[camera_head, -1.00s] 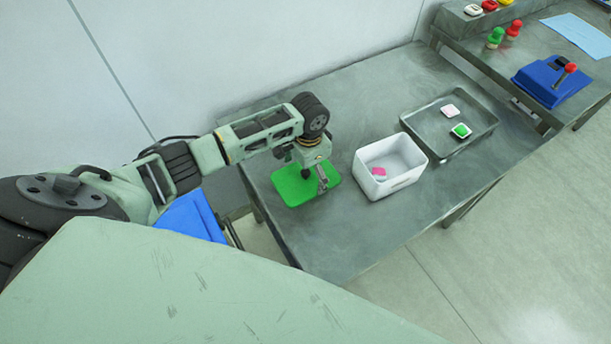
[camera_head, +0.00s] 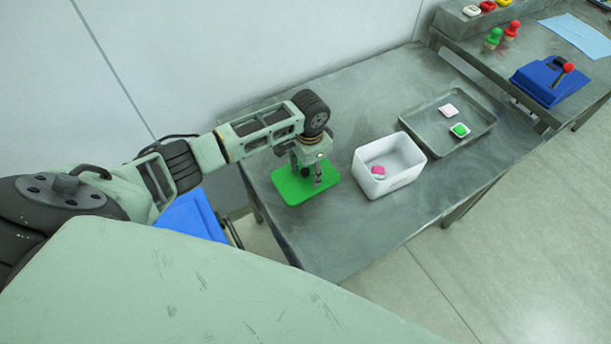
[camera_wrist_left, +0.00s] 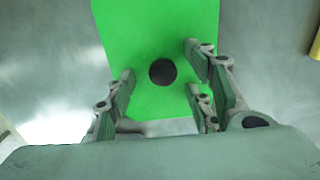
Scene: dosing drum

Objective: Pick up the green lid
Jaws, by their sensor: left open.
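The green lid (camera_head: 291,190) lies flat on the grey table, left of the white bin. It is a rounded rectangle, and the left wrist view shows a dark round knob (camera_wrist_left: 162,72) on the lid (camera_wrist_left: 140,40). My left gripper (camera_head: 308,180) points down over the lid. In the left wrist view its fingers (camera_wrist_left: 160,88) are spread apart on either side of the knob and not closed on it. The exact height of the fingertips above the lid is hard to tell. My right gripper is not in view.
The white bin (camera_head: 398,184) with a pink and a pale piece inside stands just right of the lid. A grey tray (camera_head: 419,121) with two small pieces lies beyond it. A second table at upper right holds a blue device (camera_head: 538,88). The table front is clear.

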